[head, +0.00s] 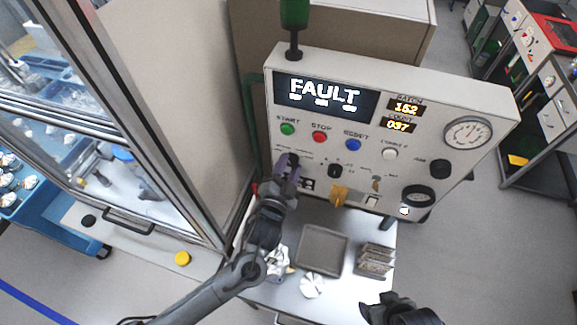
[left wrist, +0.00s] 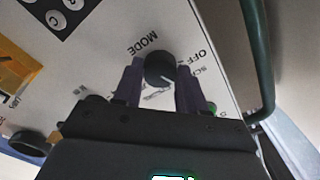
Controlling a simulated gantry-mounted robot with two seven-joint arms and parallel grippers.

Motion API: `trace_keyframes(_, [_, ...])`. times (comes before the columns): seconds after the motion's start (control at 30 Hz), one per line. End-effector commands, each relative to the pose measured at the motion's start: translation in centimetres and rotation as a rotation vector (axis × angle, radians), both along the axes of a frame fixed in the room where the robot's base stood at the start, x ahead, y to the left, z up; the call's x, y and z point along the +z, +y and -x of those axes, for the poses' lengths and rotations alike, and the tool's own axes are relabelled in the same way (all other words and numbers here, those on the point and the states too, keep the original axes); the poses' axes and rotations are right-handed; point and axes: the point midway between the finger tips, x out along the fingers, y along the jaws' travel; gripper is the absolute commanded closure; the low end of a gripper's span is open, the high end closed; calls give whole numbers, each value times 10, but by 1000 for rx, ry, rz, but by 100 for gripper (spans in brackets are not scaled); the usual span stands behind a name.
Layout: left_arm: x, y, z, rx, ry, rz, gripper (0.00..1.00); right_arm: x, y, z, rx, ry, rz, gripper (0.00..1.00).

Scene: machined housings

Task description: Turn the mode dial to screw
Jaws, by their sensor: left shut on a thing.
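The mode dial (left wrist: 159,67) is a round black knob with a pale line on its face, on the light control panel (head: 330,130). In the left wrist view the word MODE is printed beside it, with OFF and a partly hidden label starting SC around it. My left gripper (head: 287,165) is at the panel's lower left and hides the dial in the head view. In the left wrist view its two fingers (left wrist: 153,82) stand on either side of the dial, shut on it. I cannot tell surely which label the line points to. My right gripper (head: 392,312) is dark, low in the head view, away from the panel.
The panel display (head: 322,95) reads FAULT. Below it are green, red, blue and white buttons, and a gauge (head: 467,133) at right. A yellow part (head: 339,195) and black knobs sit lower. A grey tray (head: 322,249) and metal parts lie on the table below.

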Motion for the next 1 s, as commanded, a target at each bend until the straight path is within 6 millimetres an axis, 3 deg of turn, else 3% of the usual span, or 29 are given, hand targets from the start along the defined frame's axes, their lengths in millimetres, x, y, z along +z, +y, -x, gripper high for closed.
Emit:
trace_keyframes(0.17, [1, 0, 0, -1, -2, 2, 90, 0, -1, 0, 1, 1, 3, 30])
trace_keyframes(0.2, [1, 0, 0, -1, -2, 2, 58, 0, -1, 0, 2, 1, 3, 30])
trace_keyframes(0.37, [1, 0, 0, -1, 0, 1, 33, 0, -2, 0, 6, 0, 8, 30])
trace_keyframes(0.77, [-1, 1, 4, 0, 0, 1, 33, -2, -2, 0, 6, 1, 10, 30])
trace_keyframes(1.0, [-3, 9, 32, -2, 2, 3, 33, -11, -1, 0, 4, 0, 5, 30])
